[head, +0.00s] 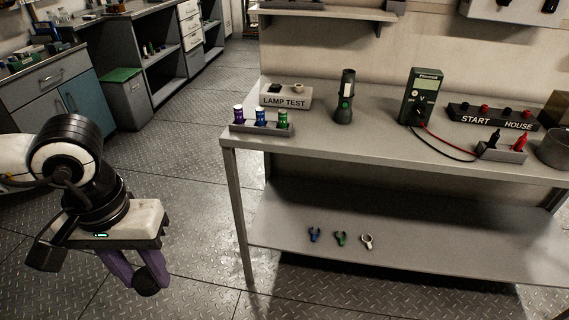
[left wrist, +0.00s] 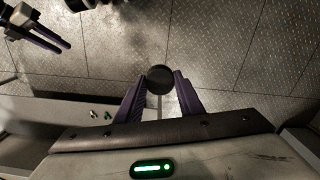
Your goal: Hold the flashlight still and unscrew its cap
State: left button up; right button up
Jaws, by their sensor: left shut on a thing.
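The flashlight (head: 345,97) stands upright on the workbench, dark with a green spot on its side and a pale patch near the top. No gripper is near it. My left gripper (head: 146,282) is low over the floor, left of the workbench. Its purple fingers are shut on a small round black piece that looks like the cap (head: 147,285); it also shows between the fingertips in the left wrist view (left wrist: 160,79). My right gripper (left wrist: 38,40) seems to show at the upper left of the left wrist view; whether it is open is unclear.
The workbench (head: 300,143) also holds a battery rack (head: 262,126), a lamp test block (head: 286,98), a multimeter (head: 422,97), a start house panel (head: 493,117) and a pot (head: 554,149). Several small clips (head: 340,239) lie on the lower shelf. Floor around my left gripper is clear.

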aim_at(343, 116)
jog(key=u, duration=0.25)
jog(key=k, duration=0.4)
jog(key=z, duration=0.95)
jog(key=i, duration=0.9)
jog(key=z, duration=0.3)
